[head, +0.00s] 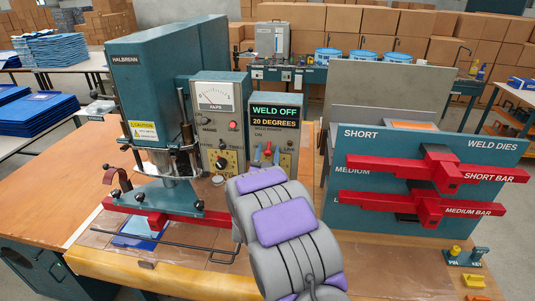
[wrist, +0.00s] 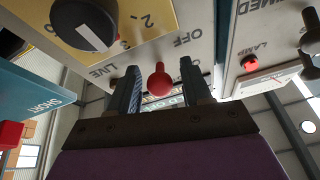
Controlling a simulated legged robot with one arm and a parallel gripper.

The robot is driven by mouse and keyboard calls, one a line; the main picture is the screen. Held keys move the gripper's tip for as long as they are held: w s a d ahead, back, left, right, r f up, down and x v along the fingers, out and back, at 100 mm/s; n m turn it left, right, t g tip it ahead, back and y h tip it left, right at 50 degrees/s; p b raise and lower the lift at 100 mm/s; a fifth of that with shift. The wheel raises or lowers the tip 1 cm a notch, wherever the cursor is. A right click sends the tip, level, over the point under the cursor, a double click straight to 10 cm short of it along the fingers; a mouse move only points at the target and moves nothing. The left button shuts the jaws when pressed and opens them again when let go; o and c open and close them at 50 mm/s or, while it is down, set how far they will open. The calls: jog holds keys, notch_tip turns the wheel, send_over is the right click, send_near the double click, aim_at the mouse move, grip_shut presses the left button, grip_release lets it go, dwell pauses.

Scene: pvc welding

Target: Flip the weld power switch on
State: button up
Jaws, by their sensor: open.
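The weld control panel (head: 285,128) stands right of the press, and its display (head: 274,115) reads "WELD OFF" and "20 DEGREES". A red ball-ended switch lever (wrist: 159,82) sticks out of the panel in the wrist view, close to an "OFF" label; it also shows small in the head view (head: 268,148). My gripper (wrist: 160,88) is open, with one dark finger on each side of the red ball and visible gaps between. In the head view my gripper (head: 266,158) is at the lower part of the panel. The lever's base is partly hidden.
A black dial (wrist: 85,22) lies beside the lever in the wrist view. A second panel with a meter (head: 215,97) and a red lamp (wrist: 250,63) adjoins it. The weld dies rack (head: 375,215) with red bars stands to the right.

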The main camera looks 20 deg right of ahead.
grip_shut()
dwell(0.3)
